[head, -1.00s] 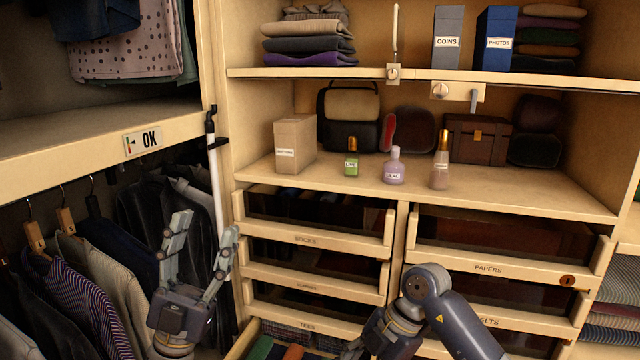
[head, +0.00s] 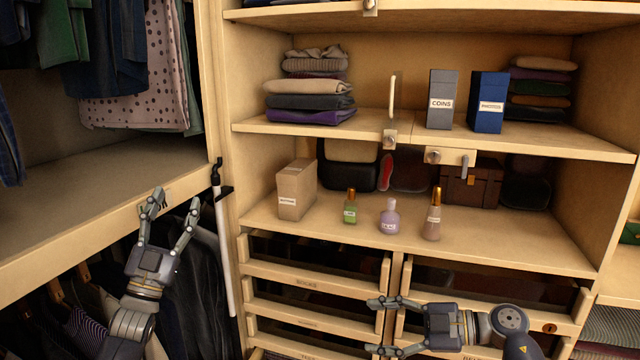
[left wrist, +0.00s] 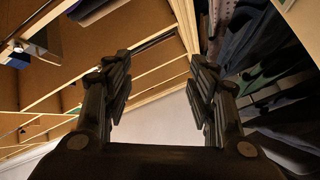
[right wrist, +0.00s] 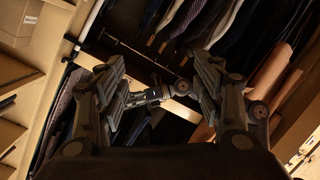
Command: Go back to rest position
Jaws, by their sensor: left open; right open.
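My left gripper (head: 168,215) is open and empty, raised in front of the left wardrobe's shelf edge in the head view. Its spread fingers (left wrist: 158,85) show in the left wrist view with nothing between them. My right gripper (head: 382,326) is open and empty, in front of the drawers at the lower middle, with its fingers pointing left. In the right wrist view its fingers (right wrist: 160,90) are apart, and my left arm shows beyond them among hanging clothes.
Drawers (head: 315,285) lie behind my right gripper. A green bottle (head: 350,208), a purple bottle (head: 390,217) and a brown bottle (head: 432,217) stand on the shelf above, beside a cardboard box (head: 296,190). A white rod (head: 222,245) stands right of my left gripper.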

